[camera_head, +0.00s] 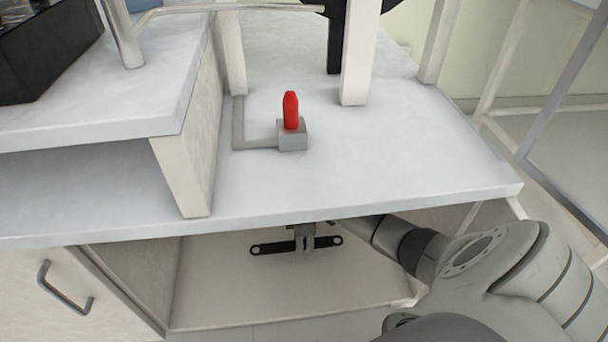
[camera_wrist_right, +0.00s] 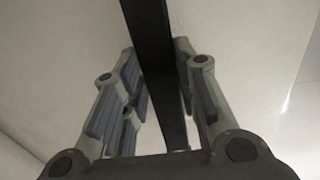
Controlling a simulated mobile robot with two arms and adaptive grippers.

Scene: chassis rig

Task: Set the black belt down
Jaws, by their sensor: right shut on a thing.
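The black belt (camera_head: 270,248) is a flat dark strip with a hole at each end. In the head view it lies level across the opening under the white worktop, over the pale lower shelf. My right gripper (camera_head: 305,240) reaches in under the worktop from the right and is shut on the belt near its middle. In the right wrist view the belt (camera_wrist_right: 150,45) runs between the two fingers of the right gripper (camera_wrist_right: 160,95). I cannot tell whether the belt touches the shelf. My left gripper is not in view.
The lower shelf (camera_head: 240,300) is bare around the belt. The worktop (camera_head: 380,160) overhangs it. A red-topped grey block (camera_head: 292,135) stands on the worktop among white posts. A drawer with a dark handle (camera_head: 65,290) is at the left, and a black box (camera_head: 45,55) sits at the upper left.

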